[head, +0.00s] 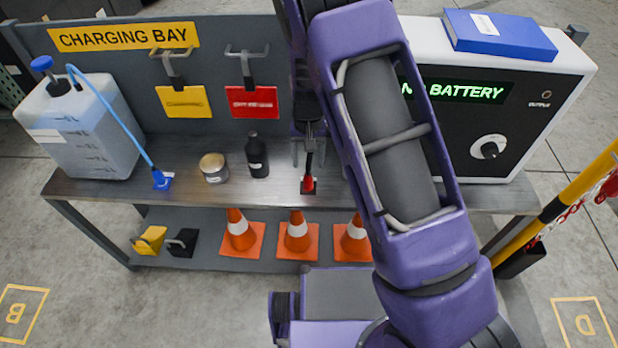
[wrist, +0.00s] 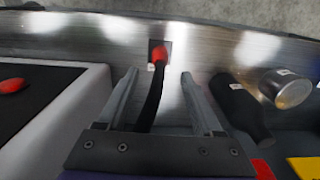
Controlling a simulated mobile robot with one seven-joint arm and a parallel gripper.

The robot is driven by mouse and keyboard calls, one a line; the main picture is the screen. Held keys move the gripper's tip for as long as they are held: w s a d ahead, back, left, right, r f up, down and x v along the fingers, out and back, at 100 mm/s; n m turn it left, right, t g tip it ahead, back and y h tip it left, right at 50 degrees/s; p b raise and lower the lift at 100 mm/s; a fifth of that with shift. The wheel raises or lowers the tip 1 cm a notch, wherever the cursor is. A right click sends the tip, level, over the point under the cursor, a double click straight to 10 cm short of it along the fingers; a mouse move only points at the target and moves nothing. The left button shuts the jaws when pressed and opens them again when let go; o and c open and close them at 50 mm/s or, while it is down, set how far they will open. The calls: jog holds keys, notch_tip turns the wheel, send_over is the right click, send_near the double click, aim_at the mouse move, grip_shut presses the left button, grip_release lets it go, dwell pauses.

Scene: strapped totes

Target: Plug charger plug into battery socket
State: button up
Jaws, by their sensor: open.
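A red plug (head: 308,184) with a black cable stands on a small dark square on the bench top. In the wrist view the red plug (wrist: 159,54) lies just beyond my fingertips, and its black cable (wrist: 152,95) runs back between the fingers. My gripper (head: 308,150) is open above and behind the plug, its fingers either side of the cable and apart from it. The white charger (head: 462,130) at the right shows a green display ending in "BATTERY", partly hidden by my arm. I cannot make out a battery socket.
A dark bottle (head: 257,156) and a tin (head: 213,167) stand left of the plug. A jug (head: 80,125) has a hose to a blue fitting (head: 161,180). Orange cones (head: 297,236) stand on the lower shelf. A yellow post (head: 560,210) stands right.

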aim_at(308, 174)
notch_tip(308, 174, down, 7)
jog(key=b, duration=0.5)
jog(key=shift+f, duration=1)
grip_shut()
dwell(0.4)
jog(key=shift+w+r+p, duration=0.1)
jog(key=shift+r+p, duration=0.05)
jog(key=shift+p, duration=0.2)
dwell(0.9)
jog(key=shift+r+p, duration=1.9)
jog(key=shift+r, duration=1)
